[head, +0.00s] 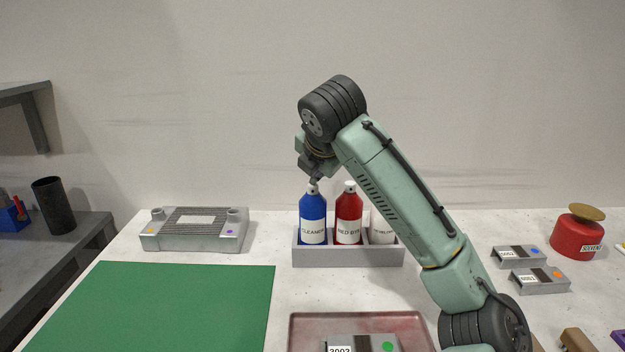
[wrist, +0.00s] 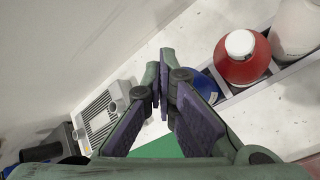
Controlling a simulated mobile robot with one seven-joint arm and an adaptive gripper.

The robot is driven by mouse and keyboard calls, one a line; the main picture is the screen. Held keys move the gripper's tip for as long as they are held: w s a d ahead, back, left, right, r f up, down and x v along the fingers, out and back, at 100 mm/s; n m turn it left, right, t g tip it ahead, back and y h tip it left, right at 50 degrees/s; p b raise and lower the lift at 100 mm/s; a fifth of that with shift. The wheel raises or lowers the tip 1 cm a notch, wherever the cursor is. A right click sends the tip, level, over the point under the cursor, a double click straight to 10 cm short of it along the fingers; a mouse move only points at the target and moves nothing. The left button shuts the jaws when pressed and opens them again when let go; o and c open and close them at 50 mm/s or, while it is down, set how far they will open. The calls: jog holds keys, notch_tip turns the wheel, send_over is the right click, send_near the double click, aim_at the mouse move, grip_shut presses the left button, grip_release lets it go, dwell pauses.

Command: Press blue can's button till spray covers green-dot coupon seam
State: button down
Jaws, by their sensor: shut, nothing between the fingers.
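The blue can (head: 312,228), labelled CLEANER, stands upright in a grey rack (head: 345,257), left of a red can (head: 348,222). My gripper (head: 315,182) is shut and empty, pointing down at the blue can's top; I cannot tell whether it touches the button. In the wrist view my fingers (wrist: 163,88) hide most of the blue can (wrist: 208,88), button included. The green-dot coupon (head: 362,344) lies in a red-stained tray (head: 300,325) at the front, cut off by the frame's bottom edge. Its seam is not clear to see.
A white can (head: 382,230) stands right of the red can, partly behind my arm. A grey fixture (head: 195,231) and a green mat (head: 170,305) are on the left. Blue-dot (head: 519,257) and orange-dot (head: 540,281) coupons and a red solvent tin (head: 577,240) are on the right.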

aim_at(317, 185)
jog(key=shift+r, duration=0.1)
notch_tip(317, 185, up, 6)
jog(key=p, duration=0.5)
jog(key=shift+r, duration=0.1)
dwell(1.9)
